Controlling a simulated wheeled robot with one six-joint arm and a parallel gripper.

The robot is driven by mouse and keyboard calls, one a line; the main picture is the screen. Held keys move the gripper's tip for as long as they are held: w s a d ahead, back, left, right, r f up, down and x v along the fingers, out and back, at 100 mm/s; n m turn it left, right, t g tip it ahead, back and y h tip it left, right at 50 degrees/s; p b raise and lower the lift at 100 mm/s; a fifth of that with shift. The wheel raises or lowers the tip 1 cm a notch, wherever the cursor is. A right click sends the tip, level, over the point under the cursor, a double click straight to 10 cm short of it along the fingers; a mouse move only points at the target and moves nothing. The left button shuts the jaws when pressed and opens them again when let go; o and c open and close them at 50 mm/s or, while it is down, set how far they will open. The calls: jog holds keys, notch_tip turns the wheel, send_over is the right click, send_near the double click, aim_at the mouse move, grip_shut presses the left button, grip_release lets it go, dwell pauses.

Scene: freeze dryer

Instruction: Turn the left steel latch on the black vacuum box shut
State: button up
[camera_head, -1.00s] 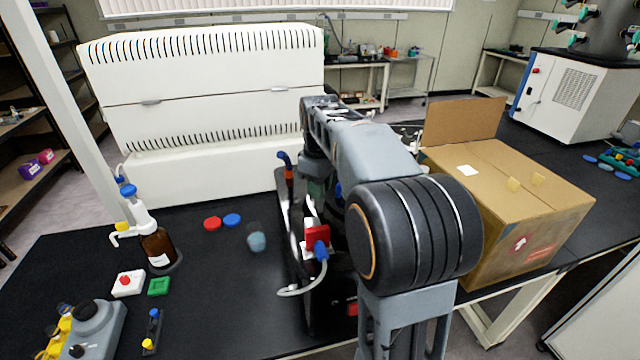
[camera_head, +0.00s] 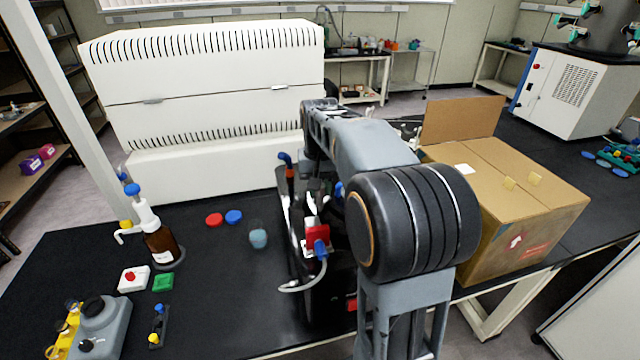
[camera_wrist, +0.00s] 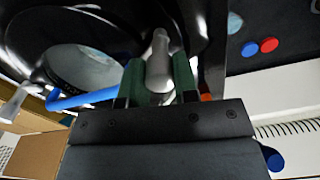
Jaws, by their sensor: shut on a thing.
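The black vacuum box (camera_head: 318,298) stands on the black bench, largely hidden behind my arm in the head view. In the wrist view its glossy black body (camera_wrist: 205,30) fills the top, with a round window (camera_wrist: 85,68) at the left. The steel latch (camera_wrist: 159,62) is a rounded metal handle. My gripper (camera_wrist: 158,80) is shut on it, with a green-padded finger on each side. A second metal piece (camera_wrist: 14,100) shows at the wrist view's left edge. The head view hides my gripper and the latch behind my arm.
A cardboard box (camera_head: 520,205) stands close on the right of my arm. A white machine (camera_head: 205,90) stands behind. A brown bottle (camera_head: 160,245), a small beaker (camera_head: 258,238) and red and blue caps (camera_head: 214,220) are on the left. The bench between them is clear.

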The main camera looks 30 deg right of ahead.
jog(key=shift+m+p, duration=0.3)
jog(key=shift+m, duration=1.9)
jog(key=o, duration=0.9)
jog(key=shift+r, duration=0.1)
notch_tip(320, 180, up, 14)
jog(key=shift+f, duration=0.2)
